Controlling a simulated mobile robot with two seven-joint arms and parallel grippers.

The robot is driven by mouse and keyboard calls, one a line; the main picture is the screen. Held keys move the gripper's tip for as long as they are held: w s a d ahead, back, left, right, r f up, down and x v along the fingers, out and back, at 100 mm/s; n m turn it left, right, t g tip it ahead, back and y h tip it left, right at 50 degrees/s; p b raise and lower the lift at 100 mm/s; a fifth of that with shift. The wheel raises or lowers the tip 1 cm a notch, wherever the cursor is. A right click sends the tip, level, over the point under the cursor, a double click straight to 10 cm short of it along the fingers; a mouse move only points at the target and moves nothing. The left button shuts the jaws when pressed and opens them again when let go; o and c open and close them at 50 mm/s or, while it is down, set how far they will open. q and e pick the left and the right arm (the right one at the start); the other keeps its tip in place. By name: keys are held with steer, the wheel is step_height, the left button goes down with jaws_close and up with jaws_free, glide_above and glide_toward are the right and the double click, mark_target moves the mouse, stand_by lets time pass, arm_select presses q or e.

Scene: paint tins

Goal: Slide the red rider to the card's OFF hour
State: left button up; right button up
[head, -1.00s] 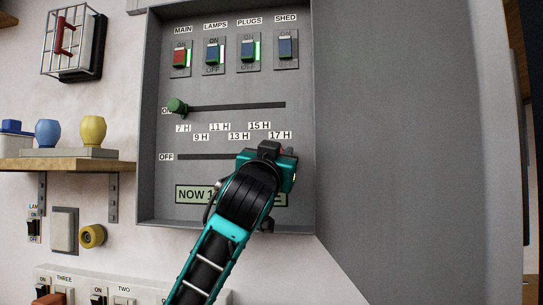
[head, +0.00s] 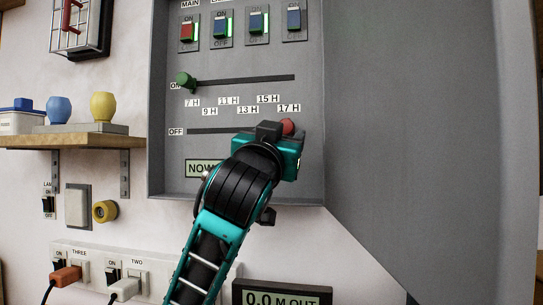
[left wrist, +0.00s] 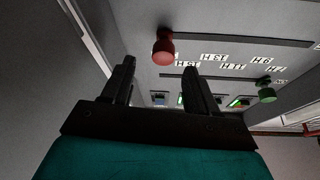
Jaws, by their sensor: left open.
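The red rider (head: 288,126) is a round knob at the right end of the OFF slot (head: 212,130), below the 17 H label (head: 289,108). My left gripper (head: 280,137) is in front of the panel there and hides part of the slot. In the left wrist view, my left gripper (left wrist: 158,72) is open and empty. The red rider (left wrist: 163,47) shows just beyond and between its fingertips; I cannot tell if they touch it. The green rider (head: 185,80) is at the left end of the ON slot. No card is visible. My right gripper is not in view.
A row of switches (head: 256,22) is above the slots. The NOW display (head: 202,168) is partly hidden by my arm. The grey box has raised side walls (head: 157,110). A shelf (head: 75,142) with blue and yellow pots is at left, with plugs (head: 66,275) below.

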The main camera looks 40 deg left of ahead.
arm_select(q)
steer(key=v, duration=0.6)
steer(key=shift+s+f+b, duration=0.2)
steer(key=shift+s+b, duration=0.05)
steer(key=shift+b, duration=0.1)
steer(key=shift+d, duration=0.1)
